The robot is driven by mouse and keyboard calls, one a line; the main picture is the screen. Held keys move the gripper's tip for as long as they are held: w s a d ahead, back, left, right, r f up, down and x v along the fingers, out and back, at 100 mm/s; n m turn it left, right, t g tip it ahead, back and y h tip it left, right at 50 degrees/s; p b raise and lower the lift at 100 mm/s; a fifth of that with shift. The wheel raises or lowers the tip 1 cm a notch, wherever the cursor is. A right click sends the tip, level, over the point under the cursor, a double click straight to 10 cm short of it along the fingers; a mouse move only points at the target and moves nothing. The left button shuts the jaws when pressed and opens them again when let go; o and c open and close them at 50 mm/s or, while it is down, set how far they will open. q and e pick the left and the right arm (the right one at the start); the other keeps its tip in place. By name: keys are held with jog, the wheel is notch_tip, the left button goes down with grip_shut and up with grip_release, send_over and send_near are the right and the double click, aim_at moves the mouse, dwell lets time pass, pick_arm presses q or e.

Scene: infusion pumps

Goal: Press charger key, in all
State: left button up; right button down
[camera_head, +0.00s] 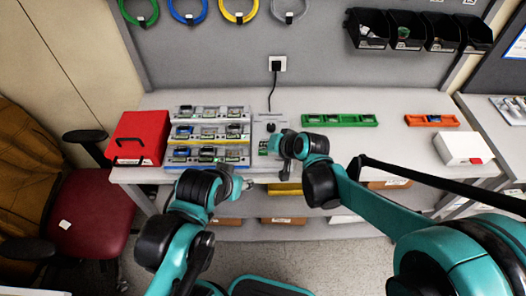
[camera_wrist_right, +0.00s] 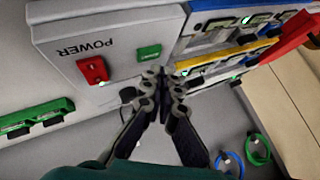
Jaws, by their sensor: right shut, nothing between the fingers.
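A white charger box marked POWER (camera_wrist_right: 80,58) fills the upper left of the right wrist view, its lettering upside down. It bears a red key (camera_wrist_right: 93,70) and a green key (camera_wrist_right: 149,52). In the head view the box lies mostly behind my right gripper (camera_head: 268,149). My right gripper (camera_wrist_right: 163,74) is shut and empty, its tips close to the green key; I cannot tell whether they touch it. My left gripper (camera_head: 245,184) is low in front of the table edge, small and partly hidden, so its jaws are unclear. A stepped rack (camera_head: 246,151) holds several pumps left of the box.
A red case (camera_head: 139,138) stands left of the rack. A green tray (camera_head: 340,120), an orange tray (camera_head: 432,121) and a white box with a red part (camera_head: 460,148) are to the right. A black cable (camera_head: 271,92) hangs from the wall socket.

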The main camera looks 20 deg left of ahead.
aim_at(265, 153)
jog(key=shift+f, duration=0.1)
jog(key=shift+f+b, duration=0.35)
jog(key=shift+b, duration=0.05)
jog(key=shift+f+b, duration=0.35)
jog(key=shift+f, duration=0.05)
dwell(0.5)
jog(key=shift+r, duration=0.15)
jog(key=shift+r+p, duration=0.7)
jog(key=shift+r, duration=0.05)
notch_tip(265, 153, up, 5)
jog(key=p, duration=0.4)
dwell(0.9)
